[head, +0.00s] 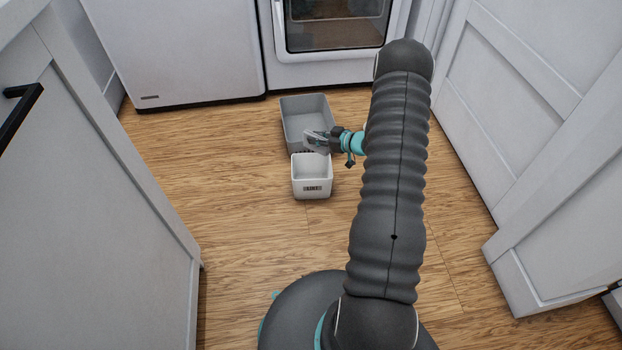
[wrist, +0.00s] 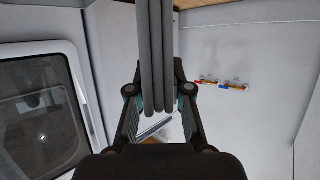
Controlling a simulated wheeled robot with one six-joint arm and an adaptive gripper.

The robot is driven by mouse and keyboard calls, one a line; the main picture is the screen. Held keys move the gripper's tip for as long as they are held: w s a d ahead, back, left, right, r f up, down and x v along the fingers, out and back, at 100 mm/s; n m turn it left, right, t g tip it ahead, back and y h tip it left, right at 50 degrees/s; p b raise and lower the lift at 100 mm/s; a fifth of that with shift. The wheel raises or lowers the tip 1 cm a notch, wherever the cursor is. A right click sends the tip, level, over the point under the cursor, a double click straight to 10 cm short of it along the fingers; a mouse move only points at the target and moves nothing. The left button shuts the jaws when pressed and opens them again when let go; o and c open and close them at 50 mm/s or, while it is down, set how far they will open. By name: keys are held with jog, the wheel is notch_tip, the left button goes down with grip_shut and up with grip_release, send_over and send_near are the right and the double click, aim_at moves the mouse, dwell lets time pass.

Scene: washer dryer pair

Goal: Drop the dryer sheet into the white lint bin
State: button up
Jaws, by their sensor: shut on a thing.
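The white lint bin (head: 312,188) stands on the wood floor in the head view, open at the top, with a small dark label on its front. My gripper (head: 316,143) is in front of the machines and appears over the bin's back rim. Its height above the rim is hard to judge. The dryer sheet cannot be made out clearly in either view. The gripper's own parts hide much of what is between the fingers.
A larger grey bin (head: 291,122) stands directly behind the white bin. A white machine (head: 180,50) and another with a glass door (head: 333,72) stand behind. Cabinets flank both sides. The wrist view shows red and blue valves (wrist: 221,86) on the wall. Wood floor is free around the bins.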

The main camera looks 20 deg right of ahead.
aim_at(317, 148)
jog(key=shift+f+b, duration=1.5)
jog(key=shift+f, duration=1.1)
jog(key=o, duration=0.8)
jog(key=shift+r, duration=0.1)
jog(key=v, duration=1.2)
